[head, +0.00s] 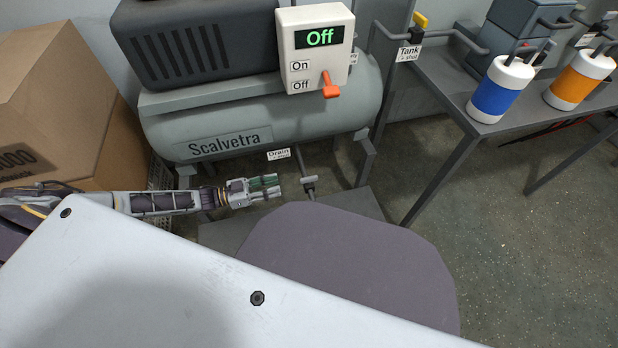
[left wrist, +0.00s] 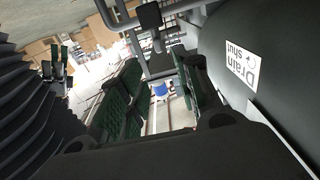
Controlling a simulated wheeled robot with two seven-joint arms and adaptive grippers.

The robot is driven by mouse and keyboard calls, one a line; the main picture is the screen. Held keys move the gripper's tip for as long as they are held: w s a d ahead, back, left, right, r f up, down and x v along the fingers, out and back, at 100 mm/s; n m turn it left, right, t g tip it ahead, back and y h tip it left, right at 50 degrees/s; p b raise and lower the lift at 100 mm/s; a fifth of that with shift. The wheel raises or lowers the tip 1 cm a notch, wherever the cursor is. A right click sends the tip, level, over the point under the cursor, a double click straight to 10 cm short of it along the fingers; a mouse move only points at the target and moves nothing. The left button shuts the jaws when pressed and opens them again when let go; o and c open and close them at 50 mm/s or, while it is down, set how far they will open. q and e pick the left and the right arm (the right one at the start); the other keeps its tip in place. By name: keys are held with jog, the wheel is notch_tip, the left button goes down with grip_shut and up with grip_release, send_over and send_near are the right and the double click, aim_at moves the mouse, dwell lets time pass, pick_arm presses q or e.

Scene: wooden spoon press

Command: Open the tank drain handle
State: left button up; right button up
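The tank drain handle (head: 310,180) is a small grey T-shaped lever under the tank, by the white "Drain" label (head: 279,154). My left gripper (head: 278,187) points right, level with the handle and a short gap to its left. In the left wrist view the two green-padded fingers (left wrist: 160,98) stand apart with nothing between them. A dark block on a stem (left wrist: 149,15), which looks like the drain handle, shows beyond the fingertips there. The "Drain" label (left wrist: 241,66) is at right. My right gripper is not in view.
The grey compressor tank (head: 250,120) sits just above my left gripper. Its switch box (head: 315,50) reads "Off". A tank leg (head: 365,160) stands right of the handle. A cardboard box (head: 60,100) is at left. A table (head: 440,85) with blue and orange canisters is at right.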

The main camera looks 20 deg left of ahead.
aim_at(309, 177)
pick_arm(q)
jog(key=b+x, duration=0.4)
jog(key=x, duration=0.9)
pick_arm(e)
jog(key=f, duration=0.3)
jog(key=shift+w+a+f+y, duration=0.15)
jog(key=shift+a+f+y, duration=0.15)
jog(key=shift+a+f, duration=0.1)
pick_arm(q)
grip_shut()
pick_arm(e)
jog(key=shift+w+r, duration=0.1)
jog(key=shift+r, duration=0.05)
